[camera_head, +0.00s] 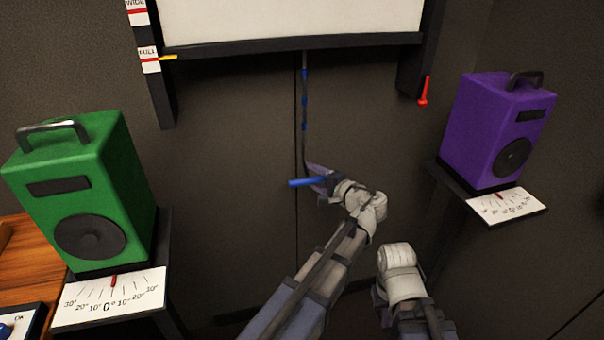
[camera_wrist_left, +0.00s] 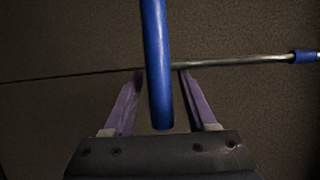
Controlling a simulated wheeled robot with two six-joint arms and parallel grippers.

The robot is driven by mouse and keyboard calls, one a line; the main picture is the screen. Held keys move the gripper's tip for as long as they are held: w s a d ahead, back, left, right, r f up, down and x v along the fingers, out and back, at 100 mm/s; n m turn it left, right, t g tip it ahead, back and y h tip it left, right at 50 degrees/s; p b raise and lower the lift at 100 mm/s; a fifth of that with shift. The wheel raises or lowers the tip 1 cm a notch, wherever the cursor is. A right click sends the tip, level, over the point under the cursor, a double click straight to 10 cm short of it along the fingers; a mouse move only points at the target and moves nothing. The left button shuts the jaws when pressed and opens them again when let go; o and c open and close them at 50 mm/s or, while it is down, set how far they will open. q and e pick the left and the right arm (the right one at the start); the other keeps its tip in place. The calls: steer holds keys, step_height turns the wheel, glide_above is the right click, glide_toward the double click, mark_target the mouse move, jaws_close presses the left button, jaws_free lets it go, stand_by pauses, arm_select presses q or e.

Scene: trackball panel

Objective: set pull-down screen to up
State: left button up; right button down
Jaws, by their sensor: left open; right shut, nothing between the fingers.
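The white pull-down screen (camera_head: 290,18) hangs at the top of the head view, with a black bar (camera_head: 225,47) along its lower edge. A yellow pointer (camera_head: 168,58) at its left is level with the "FULL" label (camera_head: 148,58). A thin rod with blue bands (camera_head: 304,100) hangs from the bar and ends in a blue crosswise handle (camera_head: 295,183). My left gripper (camera_head: 319,178) is open at the handle. In the left wrist view the blue handle (camera_wrist_left: 156,60) lies between the two purple fingers, apart from both. My right arm shows at lower right; its fingers are hidden.
A green speaker (camera_head: 95,190) stands at left and a purple speaker (camera_head: 495,130) at right, each above a white angle scale. A red lever (camera_head: 424,90) is on the right post. A "WIDE" label (camera_head: 136,5) is above "FULL". The dark wall behind the rod is bare.

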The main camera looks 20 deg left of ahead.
arm_select(q)
jaws_close()
stand_by(0.5)
stand_by(1.0)
